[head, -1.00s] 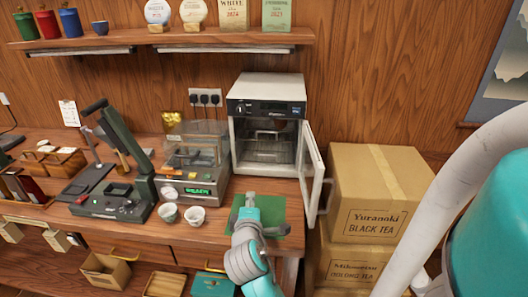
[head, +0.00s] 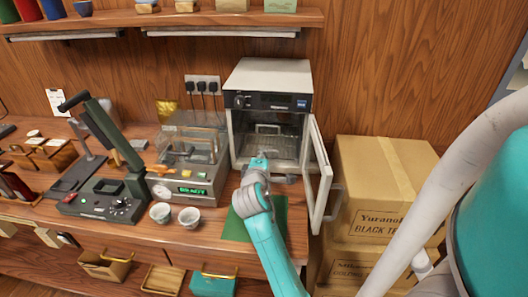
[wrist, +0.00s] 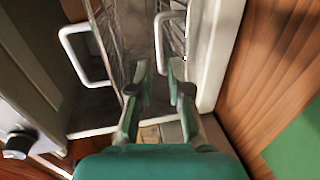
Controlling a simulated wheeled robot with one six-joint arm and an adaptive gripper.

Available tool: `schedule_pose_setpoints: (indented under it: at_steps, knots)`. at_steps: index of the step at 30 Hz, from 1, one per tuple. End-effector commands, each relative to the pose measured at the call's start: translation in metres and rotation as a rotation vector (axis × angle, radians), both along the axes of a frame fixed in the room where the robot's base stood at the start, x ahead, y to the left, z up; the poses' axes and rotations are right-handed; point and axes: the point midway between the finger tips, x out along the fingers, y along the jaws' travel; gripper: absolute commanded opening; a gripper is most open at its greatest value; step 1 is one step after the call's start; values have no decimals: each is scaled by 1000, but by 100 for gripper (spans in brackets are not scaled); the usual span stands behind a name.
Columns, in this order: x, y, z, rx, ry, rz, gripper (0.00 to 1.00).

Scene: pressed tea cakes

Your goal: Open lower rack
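A white drying cabinet (head: 270,75) stands on the counter with its glass door (head: 318,175) swung open to the right. Inside, a rack handle (head: 268,128) shows in the head view; the lower part is largely hidden by my gripper (head: 272,168). The wrist view is turned sideways, with the cabinet's knob (wrist: 18,145) at left. It shows the upper rack's pale handle (wrist: 82,55) at left and the lower rack's handle (wrist: 158,40) nearer the fingertips. My gripper (wrist: 160,82) is open, fingers apart, close to the lower handle; I cannot tell whether they touch.
The open door stands close to the right of my arm. Stacked cardboard boxes (head: 385,180) are beyond it. A green mat (head: 240,222) lies below my gripper. White cups (head: 189,217) and a sealing machine (head: 190,172) stand to the left.

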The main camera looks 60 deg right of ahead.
Motion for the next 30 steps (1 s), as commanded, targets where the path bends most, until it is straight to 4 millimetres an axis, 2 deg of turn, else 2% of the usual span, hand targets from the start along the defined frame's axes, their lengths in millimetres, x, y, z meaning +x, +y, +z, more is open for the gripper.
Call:
schedule_pose_setpoints:
  at_steps: [3,7,19,20,21,22,30]
  knots:
    - [6,-17,-3,-1,-1,-2,18]
    - [11,-27,-5,-1,-1,-1,18]
    - [14,-33,-7,-1,0,0,18]
    - [14,-33,-7,-1,0,0,13]
    - [14,-33,-7,-1,0,0,3]
    - [14,-33,-7,-1,0,0,0]
    - [14,-33,-7,-1,0,0,0]
